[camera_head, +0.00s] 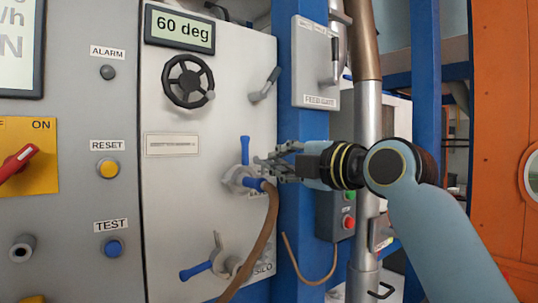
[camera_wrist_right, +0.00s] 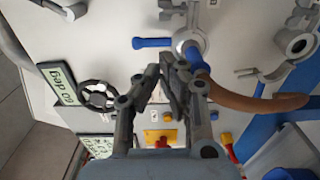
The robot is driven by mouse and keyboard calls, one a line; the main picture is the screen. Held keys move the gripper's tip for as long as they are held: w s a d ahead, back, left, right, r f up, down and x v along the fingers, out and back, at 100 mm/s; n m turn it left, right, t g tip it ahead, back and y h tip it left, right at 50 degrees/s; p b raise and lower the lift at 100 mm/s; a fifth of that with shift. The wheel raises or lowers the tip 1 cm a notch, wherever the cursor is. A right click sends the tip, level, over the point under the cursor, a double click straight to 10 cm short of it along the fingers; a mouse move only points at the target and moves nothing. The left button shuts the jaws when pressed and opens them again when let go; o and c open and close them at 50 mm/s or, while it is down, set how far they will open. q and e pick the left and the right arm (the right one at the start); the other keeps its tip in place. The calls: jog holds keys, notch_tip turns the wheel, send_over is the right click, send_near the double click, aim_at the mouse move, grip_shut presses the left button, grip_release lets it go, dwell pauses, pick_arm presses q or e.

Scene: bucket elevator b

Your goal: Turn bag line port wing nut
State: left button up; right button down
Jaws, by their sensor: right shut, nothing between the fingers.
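The bag line port (camera_head: 240,180) is a grey fitting on the pale panel, with a blue lever pointing up and a brown hose (camera_head: 266,222) on its blue end. Its label is mostly covered. In the right wrist view the port (camera_wrist_right: 190,43) sits beyond my fingers. A grey winged part (camera_wrist_right: 171,10) beside it looks like the wing nut. In the head view my right gripper (camera_head: 260,164) overlaps that spot; contact cannot be told. In the wrist view the gripper (camera_wrist_right: 165,68) is shut and empty. My left gripper is not in view.
The silo port (camera_head: 222,262) with its blue lever is below. A black handwheel (camera_head: 188,81) and a grey handle (camera_head: 264,85) are above. A blue post (camera_head: 300,215) and a button box (camera_head: 338,212) stand to the right. The ALARM, RESET and TEST controls are at left.

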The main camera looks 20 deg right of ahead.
aim_at(255, 157)
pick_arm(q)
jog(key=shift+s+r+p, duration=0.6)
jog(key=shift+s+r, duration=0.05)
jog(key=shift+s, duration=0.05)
pick_arm(e)
jog(key=w, duration=0.7)
jog(key=shift+w+d, duration=0.2)
jog(key=shift+w, duration=0.05)
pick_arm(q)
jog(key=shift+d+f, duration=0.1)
